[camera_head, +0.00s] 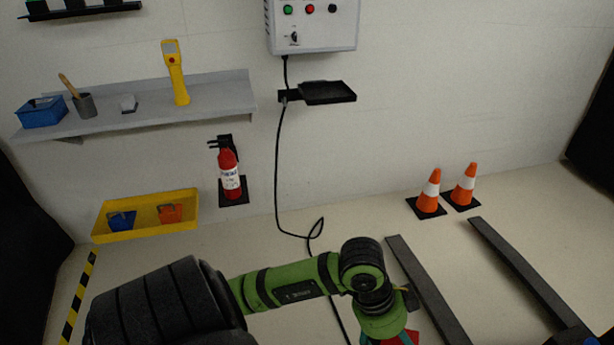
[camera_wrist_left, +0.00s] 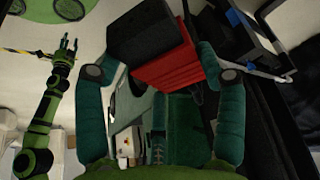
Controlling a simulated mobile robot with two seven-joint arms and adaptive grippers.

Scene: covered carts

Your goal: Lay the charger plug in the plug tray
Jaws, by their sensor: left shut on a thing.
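My left gripper (camera_wrist_left: 158,60) is shut on the charger plug, a blocky thing with a red body (camera_wrist_left: 166,74) and a black end (camera_wrist_left: 150,34). In the head view only a bit of red (camera_head: 403,338) shows below my left wrist at the bottom edge; the fingers are mostly cut off there. The plug tray (camera_head: 328,92) is a shallow black tray on the wall under the control box, well above and left of my left wrist. It looks empty. My right gripper (camera_wrist_left: 68,44) shows small in the left wrist view, fingers apart and empty.
A black cable (camera_head: 277,170) hangs from the control box (camera_head: 313,25) and loops on the floor behind my left arm. A shelf (camera_head: 215,96), a fire extinguisher (camera_head: 229,174) and a yellow bin (camera_head: 190,212) are left. Cones (camera_head: 431,190) and dark floor rails (camera_head: 420,275) are right.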

